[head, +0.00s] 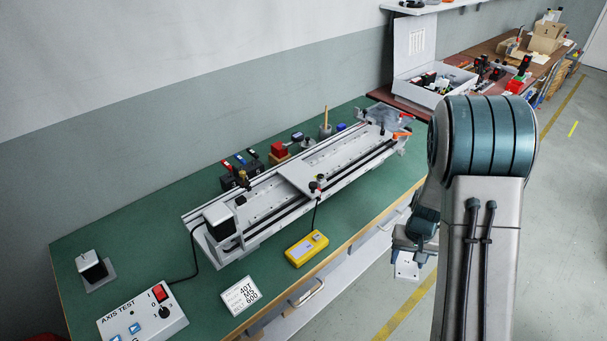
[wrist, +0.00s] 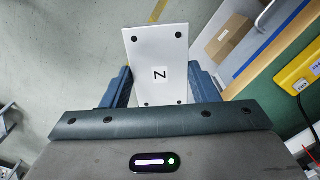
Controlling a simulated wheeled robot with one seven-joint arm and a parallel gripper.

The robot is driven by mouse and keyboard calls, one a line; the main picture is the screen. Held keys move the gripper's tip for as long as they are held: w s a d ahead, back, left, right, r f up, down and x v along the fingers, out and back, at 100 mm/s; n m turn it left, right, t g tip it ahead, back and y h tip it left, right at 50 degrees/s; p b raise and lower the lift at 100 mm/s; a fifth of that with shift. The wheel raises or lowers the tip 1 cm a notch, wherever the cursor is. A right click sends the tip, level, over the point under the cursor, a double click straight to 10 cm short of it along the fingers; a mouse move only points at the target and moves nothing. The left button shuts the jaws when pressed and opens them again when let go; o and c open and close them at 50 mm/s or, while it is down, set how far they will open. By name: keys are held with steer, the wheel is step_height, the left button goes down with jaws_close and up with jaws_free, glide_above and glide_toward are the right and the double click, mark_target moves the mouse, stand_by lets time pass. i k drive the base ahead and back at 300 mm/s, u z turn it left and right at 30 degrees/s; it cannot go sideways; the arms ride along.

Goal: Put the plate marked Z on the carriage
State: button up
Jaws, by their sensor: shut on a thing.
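The plate marked Z (wrist: 150,50) is a thin white rectangle with dark holes near its corners and a black Z on a white label. My gripper (wrist: 161,88) is shut on it, with one blue finger on each side edge in the wrist view. The carriage (head: 305,180) appears to be the pale flat block across the middle of the long gantry on the green bench.
A yellow meter (head: 306,249) lies in front of the gantry (head: 255,212), with a cable to it. A test box (head: 143,316) and a sign card (head: 241,295) are at front left. Floor below the plate is clear.

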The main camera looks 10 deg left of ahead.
mark_target(297, 169)
steer(key=z, duration=1.45)
steer(key=i, duration=1.1)
steer(key=u, duration=2.75)
